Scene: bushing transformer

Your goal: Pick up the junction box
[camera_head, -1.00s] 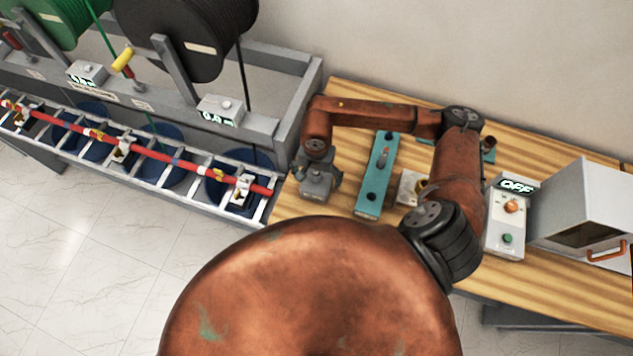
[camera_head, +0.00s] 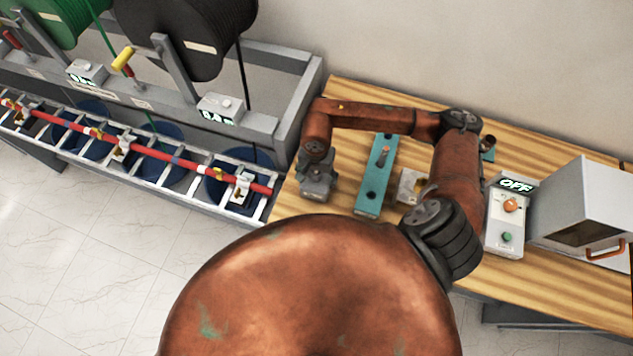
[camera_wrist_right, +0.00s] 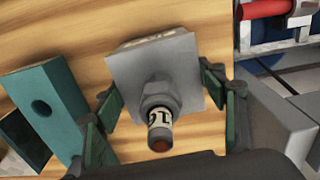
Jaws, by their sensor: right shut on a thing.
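The junction box is a grey box with a round threaded fitting on it. In the right wrist view the junction box (camera_wrist_right: 165,75) sits between the two green-padded fingers of my right gripper (camera_wrist_right: 165,95), which are closed against its sides. In the head view my right gripper (camera_head: 317,172) points down at the left end of the wooden table, with the grey junction box (camera_head: 316,190) under it. I cannot tell whether the box is clear of the tabletop. My left gripper is not in view.
A teal block (camera_head: 376,180) stands just right of the gripper. A small light box (camera_head: 409,186), a control box reading OFF (camera_head: 507,215) and a white oven-like cabinet (camera_head: 590,215) are farther right. A cable-spool rack (camera_head: 290,110) adjoins the table's left.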

